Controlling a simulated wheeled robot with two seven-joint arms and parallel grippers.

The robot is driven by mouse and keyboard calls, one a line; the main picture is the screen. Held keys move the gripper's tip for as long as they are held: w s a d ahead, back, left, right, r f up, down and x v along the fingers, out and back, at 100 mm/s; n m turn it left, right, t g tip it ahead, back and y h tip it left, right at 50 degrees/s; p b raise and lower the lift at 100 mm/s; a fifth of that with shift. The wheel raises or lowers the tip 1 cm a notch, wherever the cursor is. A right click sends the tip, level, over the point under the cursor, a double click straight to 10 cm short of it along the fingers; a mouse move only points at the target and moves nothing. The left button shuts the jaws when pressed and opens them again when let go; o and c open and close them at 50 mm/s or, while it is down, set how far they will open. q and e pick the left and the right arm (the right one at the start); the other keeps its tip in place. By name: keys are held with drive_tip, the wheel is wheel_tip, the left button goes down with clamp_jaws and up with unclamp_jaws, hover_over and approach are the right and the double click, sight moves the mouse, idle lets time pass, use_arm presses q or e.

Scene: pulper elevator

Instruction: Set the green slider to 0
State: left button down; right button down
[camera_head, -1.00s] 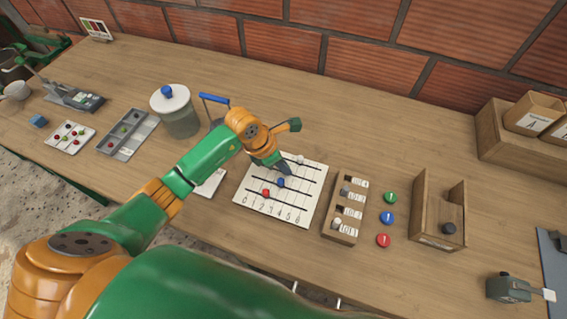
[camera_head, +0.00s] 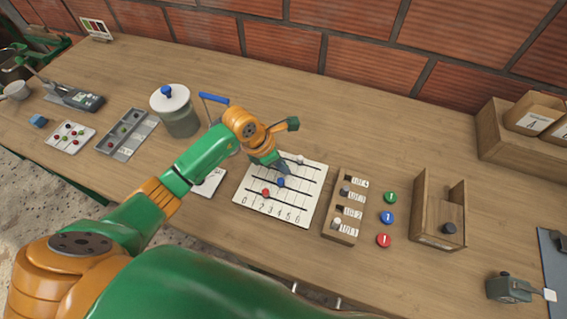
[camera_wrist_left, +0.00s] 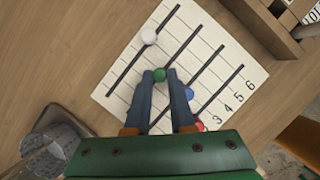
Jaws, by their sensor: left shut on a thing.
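The white slider board (camera_head: 312,196) lies on the bench, with dark parallel tracks and numbers 0 to 6 along its near edge. My left gripper (camera_wrist_left: 159,75) is shut on the green slider knob (camera_wrist_left: 160,74), which sits between its fingertips in the wrist view. In the head view the left gripper (camera_head: 282,167) reaches down over the board and hides the green knob. A white knob (camera_wrist_left: 148,36) sits on the track beside it. A blue knob (camera_head: 281,182) and a red knob (camera_head: 265,193) sit on the other tracks. The low-number end is hidden in the wrist view.
Right of the board stand a wooden block with labelled slots (camera_head: 338,228), round green, blue and red buttons (camera_head: 388,218) and a wooden holder (camera_head: 420,215). A lidded grey jar (camera_head: 182,122) stands to the left. A small white card (camera_head: 209,183) lies beside the board.

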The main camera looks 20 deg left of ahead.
use_arm(q)
drive_tip(key=a+b, duration=0.2)
drive_tip(key=a, duration=0.5)
drive_tip(key=shift+w+a+b, duration=0.1)
drive_tip(key=shift+b, duration=0.2)
drive_tip(key=shift+r, duration=0.1)
drive_tip(key=c, duration=0.8)
unclamp_jaws()
drive_tip(key=shift+o, duration=0.2)
drive_tip(key=shift+a, duration=0.1)
drive_tip(key=b+v, duration=0.1)
drive_tip(key=v, duration=0.6)
